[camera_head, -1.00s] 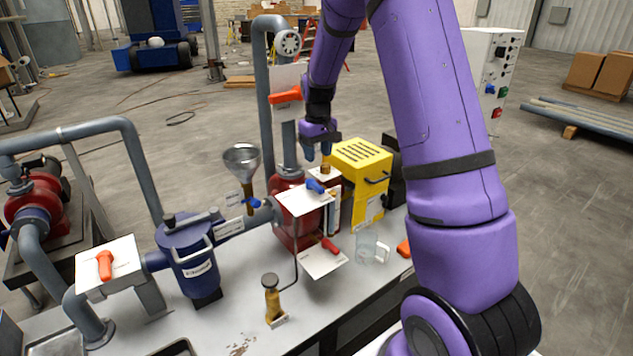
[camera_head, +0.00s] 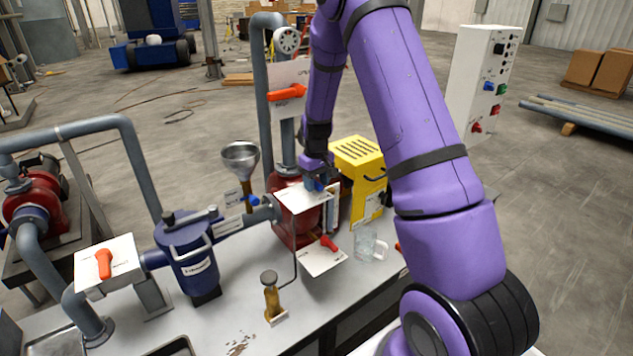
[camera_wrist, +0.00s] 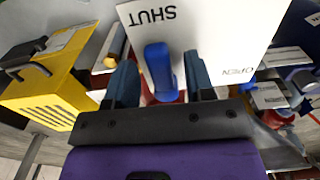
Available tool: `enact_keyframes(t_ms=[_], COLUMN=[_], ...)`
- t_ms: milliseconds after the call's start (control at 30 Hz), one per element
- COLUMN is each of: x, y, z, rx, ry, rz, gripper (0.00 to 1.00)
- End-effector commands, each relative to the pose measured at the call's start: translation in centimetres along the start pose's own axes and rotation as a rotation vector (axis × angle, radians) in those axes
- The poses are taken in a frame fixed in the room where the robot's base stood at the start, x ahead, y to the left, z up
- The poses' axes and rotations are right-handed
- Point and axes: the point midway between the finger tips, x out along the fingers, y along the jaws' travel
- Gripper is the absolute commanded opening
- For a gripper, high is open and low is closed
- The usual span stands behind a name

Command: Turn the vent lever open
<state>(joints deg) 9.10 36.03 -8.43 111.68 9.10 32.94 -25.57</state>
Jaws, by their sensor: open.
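A blue lever (camera_wrist: 158,72) stands on a white plate (camera_wrist: 222,32) marked SHUT and OPEN in the wrist view. The lever is beside the SHUT mark, and the OPEN mark is off to the right. My gripper (camera_wrist: 161,66) is open with one finger on each side of the lever. Narrow gaps show between the lever and both fingers. In the head view, my gripper (camera_head: 314,184) is low over the white plate (camera_head: 300,200) on the red housing (camera_head: 284,228), and it mostly hides the lever there. No vent label is readable.
The yellow box (camera_head: 360,165) stands close to the right of my gripper. A funnel (camera_head: 240,158) and grey pipe (camera_head: 266,100) stand left and behind. A red lever (camera_head: 329,243), a glass jug (camera_head: 366,243) and a brass fitting (camera_head: 271,297) are in front.

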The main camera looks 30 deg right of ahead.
Motion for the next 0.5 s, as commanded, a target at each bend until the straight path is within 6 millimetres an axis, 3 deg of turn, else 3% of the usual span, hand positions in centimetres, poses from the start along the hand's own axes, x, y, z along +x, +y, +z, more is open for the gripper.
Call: enact_keyframes(t_ms=[167, 367, 500], x=[-0.02, -0.03, -0.04], y=[-0.01, -0.01, -0.02], z=[0.00, 0.00, -0.01], rx=[0.000, 0.000, 0.002], ry=[0.000, 0.000, 0.000], rz=[0.000, 0.000, 0.000], gripper=[0.47, 0.01, 0.00])
